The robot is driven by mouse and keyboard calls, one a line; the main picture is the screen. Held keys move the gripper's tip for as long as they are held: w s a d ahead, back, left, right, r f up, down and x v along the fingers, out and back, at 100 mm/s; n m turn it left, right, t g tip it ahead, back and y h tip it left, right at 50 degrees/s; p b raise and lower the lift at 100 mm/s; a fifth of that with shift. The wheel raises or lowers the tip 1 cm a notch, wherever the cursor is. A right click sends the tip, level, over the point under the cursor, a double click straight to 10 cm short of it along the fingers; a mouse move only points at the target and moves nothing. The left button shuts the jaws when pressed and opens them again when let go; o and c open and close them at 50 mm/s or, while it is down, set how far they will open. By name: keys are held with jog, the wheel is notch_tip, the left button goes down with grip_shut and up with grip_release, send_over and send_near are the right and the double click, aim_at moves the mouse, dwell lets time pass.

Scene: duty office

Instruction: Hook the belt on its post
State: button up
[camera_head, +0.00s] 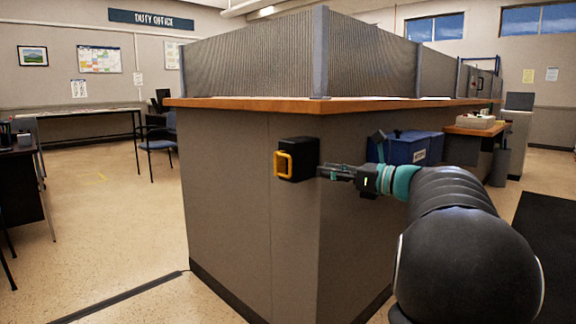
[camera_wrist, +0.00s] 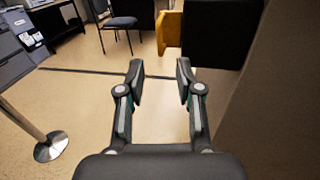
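A black belt housing (camera_head: 304,158) is fixed to the grey side of the counter. The yellow belt end (camera_head: 277,165), a loop-shaped handle, sits at its left face with no belt drawn out visible. In the wrist view, the yellow end (camera_wrist: 172,34) and the housing (camera_wrist: 222,34) show at the top, beyond the fingertips. My gripper (camera_head: 324,172) is just right of the housing in the head view. In the wrist view my gripper (camera_wrist: 160,68) is open, with nothing between its fingers. A metal post (camera_wrist: 22,124) with a round base (camera_wrist: 52,147) stands at the left in the wrist view; its top is out of frame.
The counter (camera_head: 225,190) with its wooden top (camera_head: 250,104) stands close to my arm. Chairs (camera_head: 158,143) and a table (camera_head: 75,112) are at the left. The floor (camera_head: 110,210) left of the counter is mostly clear.

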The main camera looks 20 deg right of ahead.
aim_at(290, 173)
jog(key=x, duration=1.1)
jog(key=shift+w+a, duration=0.25)
jog(key=shift+w, duration=0.05)
grip_shut()
